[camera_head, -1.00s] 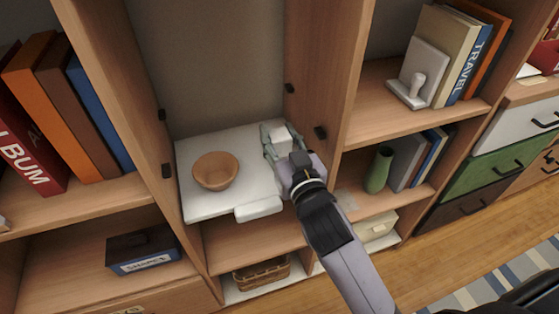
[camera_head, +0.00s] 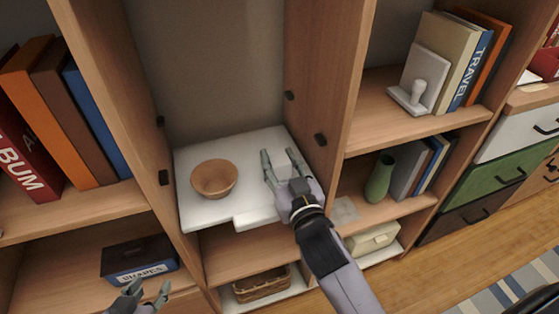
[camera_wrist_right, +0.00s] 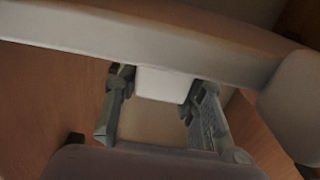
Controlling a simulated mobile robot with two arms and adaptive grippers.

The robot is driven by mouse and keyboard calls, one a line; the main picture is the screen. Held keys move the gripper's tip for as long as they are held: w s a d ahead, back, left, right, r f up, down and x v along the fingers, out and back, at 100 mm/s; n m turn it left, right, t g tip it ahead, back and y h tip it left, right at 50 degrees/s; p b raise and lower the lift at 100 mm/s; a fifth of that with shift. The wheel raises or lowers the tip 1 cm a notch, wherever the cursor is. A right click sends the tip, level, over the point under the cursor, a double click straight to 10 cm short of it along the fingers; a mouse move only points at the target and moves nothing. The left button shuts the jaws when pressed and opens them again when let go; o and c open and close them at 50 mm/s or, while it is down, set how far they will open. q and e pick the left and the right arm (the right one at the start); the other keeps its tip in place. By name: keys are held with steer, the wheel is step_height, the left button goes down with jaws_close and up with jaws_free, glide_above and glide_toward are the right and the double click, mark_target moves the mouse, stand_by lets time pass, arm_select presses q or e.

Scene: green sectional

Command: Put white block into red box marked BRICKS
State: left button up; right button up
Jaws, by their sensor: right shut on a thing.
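The white block (camera_wrist_right: 163,84) is in the right wrist view, between the two fingers of my right gripper (camera_wrist_right: 160,105), which is shut on it. In the head view my right gripper (camera_head: 283,166) is at the right part of the white shelf board (camera_head: 205,212), right of a wooden bowl (camera_head: 214,179); there the block is hard to tell from the white board. My left gripper (camera_head: 147,291) shows at the bottom edge, its fingers apart and empty. No box with a readable BRICKS label is in view.
Wooden uprights stand on both sides of the compartment, with dark hinges (camera_head: 320,139). A dark box labelled SHAPES (camera_head: 138,258) is lower left. A green vase (camera_head: 379,178) and books are to the right. A red thing (camera_head: 545,62) is cut off at the right edge.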

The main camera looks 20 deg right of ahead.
arm_select(q)
steer(key=shift+w, duration=0.1)
arm_select(e)
steer(key=shift+f, duration=0.1)
steer(key=shift+f, duration=0.1)
arm_select(q)
steer(key=shift+w+d+r, duration=0.1)
steer(key=shift+w+r, duration=0.15)
arm_select(e)
steer(key=o, duration=1.1)
steer(key=shift+o, duration=0.2)
